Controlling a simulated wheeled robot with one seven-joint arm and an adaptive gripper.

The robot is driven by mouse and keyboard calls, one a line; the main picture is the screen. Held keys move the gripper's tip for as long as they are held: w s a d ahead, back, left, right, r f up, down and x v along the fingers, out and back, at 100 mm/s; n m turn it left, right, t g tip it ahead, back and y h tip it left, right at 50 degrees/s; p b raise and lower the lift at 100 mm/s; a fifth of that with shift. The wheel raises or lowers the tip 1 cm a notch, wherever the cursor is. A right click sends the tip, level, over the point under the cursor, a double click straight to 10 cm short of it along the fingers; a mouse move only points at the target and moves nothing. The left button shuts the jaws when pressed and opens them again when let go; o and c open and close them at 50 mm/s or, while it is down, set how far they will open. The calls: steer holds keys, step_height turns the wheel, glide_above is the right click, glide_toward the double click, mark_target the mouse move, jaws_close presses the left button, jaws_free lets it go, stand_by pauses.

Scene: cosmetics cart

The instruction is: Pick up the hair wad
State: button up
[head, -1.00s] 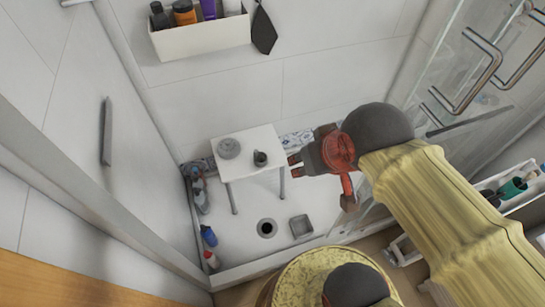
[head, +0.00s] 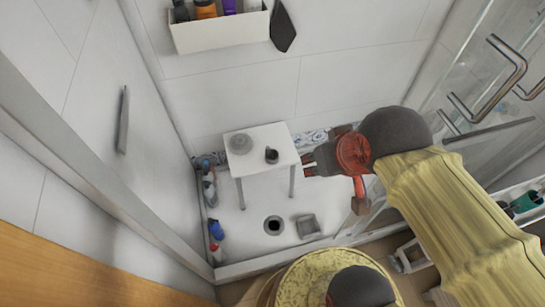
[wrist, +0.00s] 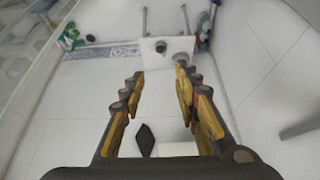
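I cannot single out the hair wad for certain. In the head view a dark round drain opening (head: 274,225) lies in the white shower floor, and any hair on it is too small to tell. A white stool (head: 262,165) stands behind it. On the stool are a grey round object (head: 241,143) and a small dark cup (head: 272,156). My gripper (head: 307,165) is just right of the stool and holds nothing that I can see. In the wrist view my gripper (wrist: 160,82) has its fingers spread apart, with the stool beyond them.
A grey square container (head: 308,226) sits right of the drain. Bottles (head: 215,230) stand along the left side of the shower floor. A glass door with handles (head: 500,75) is at right. A wall shelf (head: 218,30) holds bottles above.

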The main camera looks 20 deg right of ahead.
steer(key=m+t+y+p, duration=0.4)
steer(key=m+y, duration=0.5)
steer(key=m, duration=1.8)
glide_toward(274, 153)
steer(key=w+f, duration=0.1)
steer(key=b+x, duration=0.1)
steer(key=x, duration=0.1)
steer(key=b+x, duration=0.1)
steer(key=x, duration=0.5)
steer(key=shift+s+a+r+b, duration=0.1)
steer(key=shift+a+r+b, duration=0.2)
steer(key=shift+a+b, duration=0.1)
steer(key=shift+r, duration=0.1)
steer(key=shift+c, duration=1.2)
